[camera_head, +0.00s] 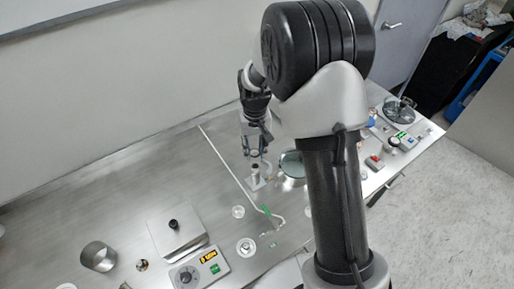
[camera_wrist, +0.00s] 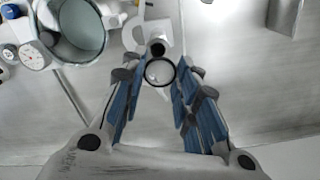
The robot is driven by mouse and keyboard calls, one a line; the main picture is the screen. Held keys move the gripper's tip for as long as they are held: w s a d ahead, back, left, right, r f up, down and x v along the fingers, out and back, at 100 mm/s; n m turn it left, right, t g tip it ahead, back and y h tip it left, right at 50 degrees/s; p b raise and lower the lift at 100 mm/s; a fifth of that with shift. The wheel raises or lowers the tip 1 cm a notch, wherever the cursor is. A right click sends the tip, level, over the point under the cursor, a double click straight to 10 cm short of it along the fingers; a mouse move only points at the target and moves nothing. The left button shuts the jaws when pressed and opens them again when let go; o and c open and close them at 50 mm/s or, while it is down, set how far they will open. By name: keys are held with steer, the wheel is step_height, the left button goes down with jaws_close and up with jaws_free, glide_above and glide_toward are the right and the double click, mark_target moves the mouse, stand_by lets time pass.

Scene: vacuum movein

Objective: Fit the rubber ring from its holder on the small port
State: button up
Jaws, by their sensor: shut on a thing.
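My gripper (camera_head: 257,152) is above the bench, near its middle. In the wrist view, its blue-padded fingers (camera_wrist: 160,74) are shut on a thin black rubber ring (camera_wrist: 147,72), which shows pale through its opening. A small upright port with a dark top (camera_head: 256,168) stands on a light plate just below the fingertips. It also shows in the wrist view as a dark round end (camera_wrist: 157,48) just beyond the ring. The ring looks apart from the port, but the height between them cannot be told. The ring is too small to make out in the head view.
A large round vessel (camera_head: 292,164) stands close to the right of the port. A thin rail (camera_head: 228,166) runs to its left. Small white round parts (camera_head: 246,246), a control box (camera_head: 198,268), a steel box (camera_head: 177,236) and a steel cylinder (camera_head: 98,257) stand nearer.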

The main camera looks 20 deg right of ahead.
mark_target(255, 168)
steer(key=shift+d+f+b, duration=0.2)
steer(key=shift+f+b, duration=0.4)
steer(key=shift+f, duration=0.2)
step_height(255, 168, down, 4)
steer(key=b, duration=0.3)
steer(key=shift+a+f, duration=0.1)
steer(key=shift+f, duration=0.15)
steer(key=shift+s+f, duration=0.1)
steer(key=shift+s+f, duration=0.25)
steer(key=shift+f, duration=0.1)
stand_by(0.8)
steer(key=o, duration=0.8)
steer(key=shift+w, duration=0.1)
steer(key=shift+c, duration=0.2)
steer(key=shift+w+r, duration=0.2)
steer(key=shift+r, duration=0.05)
